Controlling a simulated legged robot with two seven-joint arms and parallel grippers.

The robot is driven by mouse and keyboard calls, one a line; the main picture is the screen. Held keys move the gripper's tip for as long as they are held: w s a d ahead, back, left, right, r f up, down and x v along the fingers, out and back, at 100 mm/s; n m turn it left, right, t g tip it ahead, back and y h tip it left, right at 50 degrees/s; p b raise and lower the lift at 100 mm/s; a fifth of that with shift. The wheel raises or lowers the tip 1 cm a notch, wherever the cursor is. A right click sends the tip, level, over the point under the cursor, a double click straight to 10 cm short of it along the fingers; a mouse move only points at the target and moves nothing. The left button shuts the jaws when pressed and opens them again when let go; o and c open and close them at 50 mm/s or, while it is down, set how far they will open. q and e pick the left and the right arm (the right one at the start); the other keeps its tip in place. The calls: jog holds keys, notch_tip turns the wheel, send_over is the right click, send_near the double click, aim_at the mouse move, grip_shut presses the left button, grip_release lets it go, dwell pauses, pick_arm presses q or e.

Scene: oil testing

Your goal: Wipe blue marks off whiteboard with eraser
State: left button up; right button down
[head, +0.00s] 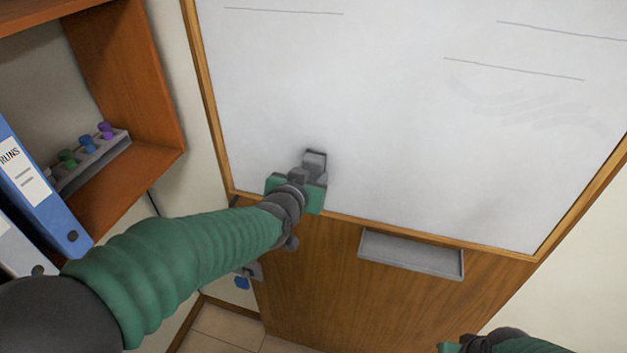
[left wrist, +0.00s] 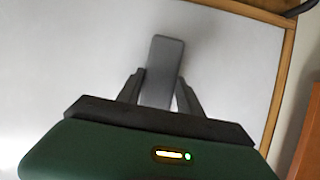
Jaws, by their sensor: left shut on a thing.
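The whiteboard (head: 400,120) fills the upper middle of the head view. It bears a few thin dark lines and a faint grey smear (head: 530,105) at the right; I see no blue marks on the part in view. My left gripper (head: 310,172) is at the board's lower left, shut on a grey eraser (head: 316,158). In the left wrist view the eraser (left wrist: 165,62) sticks out between the two fingers, over the board (left wrist: 80,60). I cannot tell whether it touches the board. My right arm shows at the bottom right, its gripper (head: 480,343) mostly cut off.
An empty grey tray (head: 412,254) is fixed to the wood panel (head: 330,290) below the board. A wooden shelf (head: 130,165) at the left holds binders (head: 40,185) and a rack (head: 95,160) with coloured caps. The board's middle and right are clear of objects.

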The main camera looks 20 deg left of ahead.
pick_arm(q)
jog(key=shift+a+r, duration=0.1)
jog(key=shift+r, duration=0.05)
jog(key=s+b, duration=0.1)
jog(key=s, duration=0.4)
jog(key=shift+s, duration=0.35)
jog(key=s, duration=0.3)
jog(key=shift+s+a, duration=0.1)
jog(key=shift+a, duration=0.05)
jog(key=shift+f, duration=0.2)
